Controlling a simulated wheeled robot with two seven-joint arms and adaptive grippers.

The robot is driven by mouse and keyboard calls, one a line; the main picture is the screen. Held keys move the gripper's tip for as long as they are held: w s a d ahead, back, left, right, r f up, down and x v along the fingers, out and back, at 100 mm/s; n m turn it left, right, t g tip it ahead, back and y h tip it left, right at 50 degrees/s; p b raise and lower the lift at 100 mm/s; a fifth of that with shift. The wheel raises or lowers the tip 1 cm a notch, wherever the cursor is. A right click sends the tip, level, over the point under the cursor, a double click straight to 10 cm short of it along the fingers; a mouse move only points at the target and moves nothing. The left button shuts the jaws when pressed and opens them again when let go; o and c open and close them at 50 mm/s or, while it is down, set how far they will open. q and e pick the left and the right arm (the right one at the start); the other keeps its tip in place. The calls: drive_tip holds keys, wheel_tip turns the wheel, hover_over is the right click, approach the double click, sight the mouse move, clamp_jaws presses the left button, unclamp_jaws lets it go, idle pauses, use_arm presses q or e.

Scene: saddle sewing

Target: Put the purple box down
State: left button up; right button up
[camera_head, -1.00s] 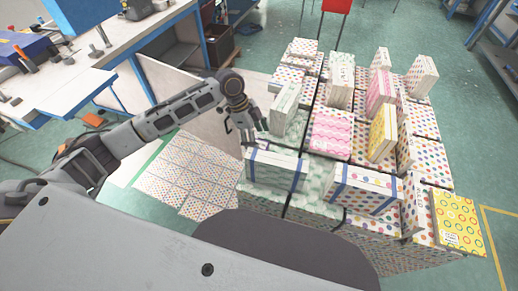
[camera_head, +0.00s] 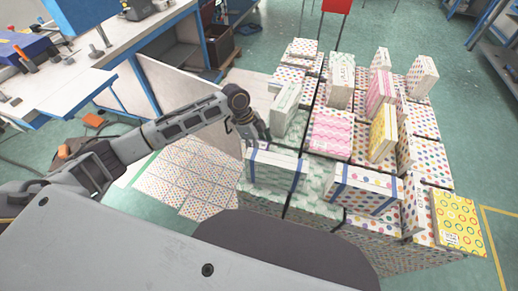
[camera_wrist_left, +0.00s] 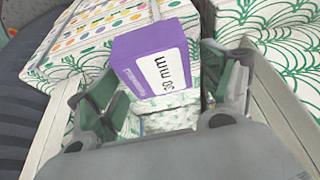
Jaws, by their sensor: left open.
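A small purple box (camera_wrist_left: 155,60) with a white label reading "30 mm" shows in the left wrist view. It lies ahead of and between the two fingers of my left gripper (camera_wrist_left: 160,88), which are spread apart with gaps beside the box. In the head view my left gripper (camera_head: 258,133) is over the near left of the stacked boxes, just above a blue-banded green-and-white box (camera_head: 275,170). I cannot make out the purple box in the head view. I cannot tell exactly what surface is under it. My right gripper is not in view.
Stacks of patterned boxes fill the middle and right, with a pink box (camera_head: 331,133) and a yellow box (camera_head: 458,217) among them. A dotted floor area (camera_head: 190,178) lies to the left. A workbench (camera_head: 135,45) stands behind the arm.

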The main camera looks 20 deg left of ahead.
sight(262, 146)
use_arm(q)
drive_tip(key=shift+d+f, duration=0.1)
drive_tip(key=shift+f, duration=0.1)
drive_tip(key=shift+c, duration=0.5)
drive_tip(key=c, duration=1.2)
drive_tip(key=shift+o, duration=0.2)
drive_tip(key=shift+r, duration=0.1)
drive_tip(key=shift+r, duration=4.95)
